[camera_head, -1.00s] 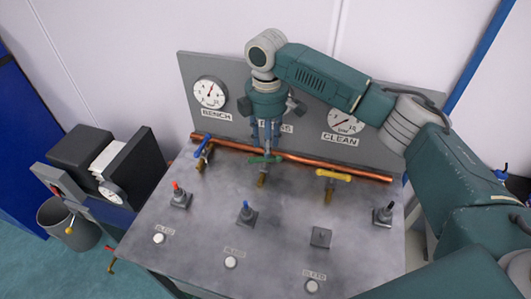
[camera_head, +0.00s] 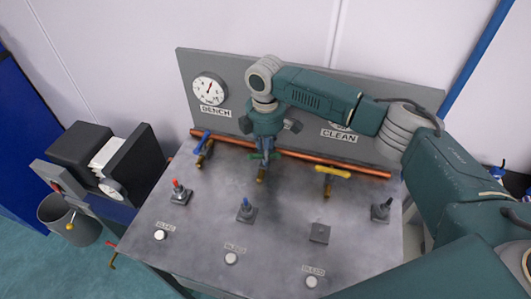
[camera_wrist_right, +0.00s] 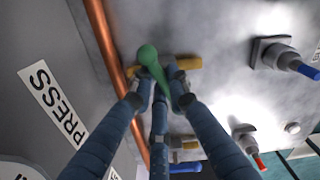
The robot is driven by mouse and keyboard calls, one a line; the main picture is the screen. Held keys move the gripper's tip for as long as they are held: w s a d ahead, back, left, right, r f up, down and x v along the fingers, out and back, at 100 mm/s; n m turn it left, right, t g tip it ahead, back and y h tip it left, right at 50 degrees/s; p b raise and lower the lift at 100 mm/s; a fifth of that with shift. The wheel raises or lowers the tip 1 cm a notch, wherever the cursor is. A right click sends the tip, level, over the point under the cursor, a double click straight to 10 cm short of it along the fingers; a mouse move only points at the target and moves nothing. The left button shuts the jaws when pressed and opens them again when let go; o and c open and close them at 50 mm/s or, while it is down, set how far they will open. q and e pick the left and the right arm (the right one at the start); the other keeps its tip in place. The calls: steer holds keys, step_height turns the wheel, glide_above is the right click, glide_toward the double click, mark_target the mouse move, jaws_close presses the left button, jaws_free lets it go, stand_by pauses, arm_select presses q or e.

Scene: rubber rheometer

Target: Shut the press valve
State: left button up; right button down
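The press valve has a green handle (camera_head: 256,156) and a brass body (camera_head: 261,175), and sits in the middle of the copper pipe (camera_head: 310,160). My right gripper (camera_head: 264,150) points down at it, with its fingertips at the green handle. In the right wrist view the green handle (camera_wrist_right: 148,56) lies between the blue fingers (camera_wrist_right: 161,84), running roughly along the pipe. The gaps are small, and I cannot tell whether the fingers press on it. The PRESS label (camera_wrist_right: 52,100) shows there; in the head view the arm hides it. My left gripper is out of view.
A blue-handled valve (camera_head: 203,142) stands left on the pipe and a yellow-handled valve (camera_head: 331,172) right. In front are toggle switches, including a red-tipped one (camera_head: 180,192) and a blue-tipped one (camera_head: 246,210), and white bleed buttons (camera_head: 231,258). The gauge panel (camera_head: 225,75) rises behind.

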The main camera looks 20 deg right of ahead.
steer(key=shift+r+p, duration=0.2)
steer(key=shift+p, duration=0.25)
steer(key=m+p, duration=0.3)
steer(key=p, duration=0.2)
steer(key=shift+s+r+m, duration=0.1)
steer(key=shift+m, duration=0.3)
steer(key=shift+f+m, duration=0.25)
steer(key=shift+m, duration=0.05)
steer(key=c, duration=1.7)
jaws_free()
steer(key=shift+o, duration=0.2)
step_height(320, 180, up, 12)
